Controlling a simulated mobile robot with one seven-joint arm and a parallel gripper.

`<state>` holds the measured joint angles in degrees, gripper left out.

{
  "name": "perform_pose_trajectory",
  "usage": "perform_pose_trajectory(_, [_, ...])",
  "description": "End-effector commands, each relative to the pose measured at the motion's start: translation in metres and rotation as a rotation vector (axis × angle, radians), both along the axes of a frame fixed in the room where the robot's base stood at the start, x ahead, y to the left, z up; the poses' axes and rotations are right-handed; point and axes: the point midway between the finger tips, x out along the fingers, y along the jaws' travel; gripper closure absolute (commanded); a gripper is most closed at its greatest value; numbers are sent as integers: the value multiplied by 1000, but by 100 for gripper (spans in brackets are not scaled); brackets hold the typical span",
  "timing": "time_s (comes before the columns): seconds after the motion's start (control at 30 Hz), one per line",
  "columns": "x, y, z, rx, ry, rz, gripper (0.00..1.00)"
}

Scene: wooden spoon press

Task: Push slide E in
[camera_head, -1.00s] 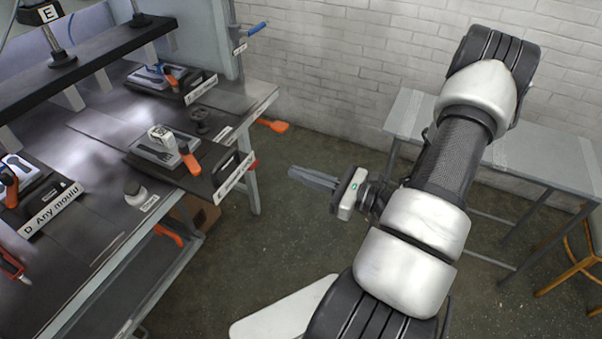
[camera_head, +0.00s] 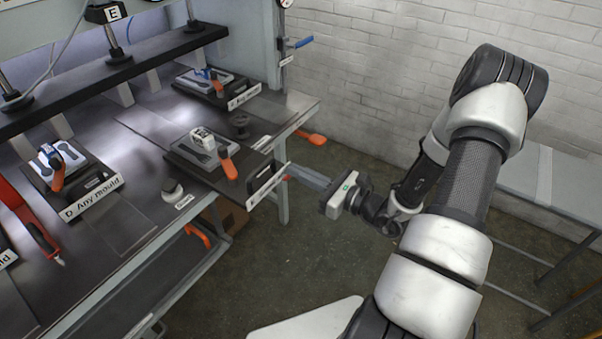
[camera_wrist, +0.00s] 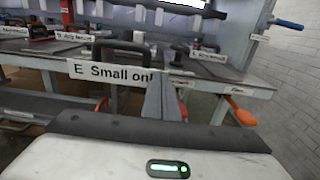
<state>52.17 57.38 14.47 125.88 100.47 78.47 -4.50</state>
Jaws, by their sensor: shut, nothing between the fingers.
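Slide E (camera_head: 182,158) is a dark plate sticking out past the front edge of the bench. It carries a grey mould block with a white piece and an orange-handled clamp (camera_head: 228,163). Its front has a black handle (camera_head: 260,177) and a white label plate (camera_head: 268,186), which reads "E Small onl…" in the wrist view (camera_wrist: 108,72). My gripper (camera_head: 294,171) is shut and empty, its fingers pointing at the right end of the label plate. In the wrist view the fingertips (camera_wrist: 158,76) overlap the label's right end; I cannot tell whether they touch it.
Slide D (camera_head: 92,197), labelled "Any mould", lies to the left, and another slide (camera_head: 217,84) lies farther back. A round knob (camera_head: 172,190) stands on the bench near slide E. Orange handles (camera_head: 312,137) stick out under the bench edge. The floor before the bench is clear.

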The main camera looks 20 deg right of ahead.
Motion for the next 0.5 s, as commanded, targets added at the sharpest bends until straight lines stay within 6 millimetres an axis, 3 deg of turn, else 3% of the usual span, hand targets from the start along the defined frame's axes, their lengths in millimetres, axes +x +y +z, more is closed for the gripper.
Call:
perform_pose_trajectory(0.27, [11,9,0,1,-1,2,100])
perform_pose_trajectory(0.5, [49,37,0,0,-4,5,100])
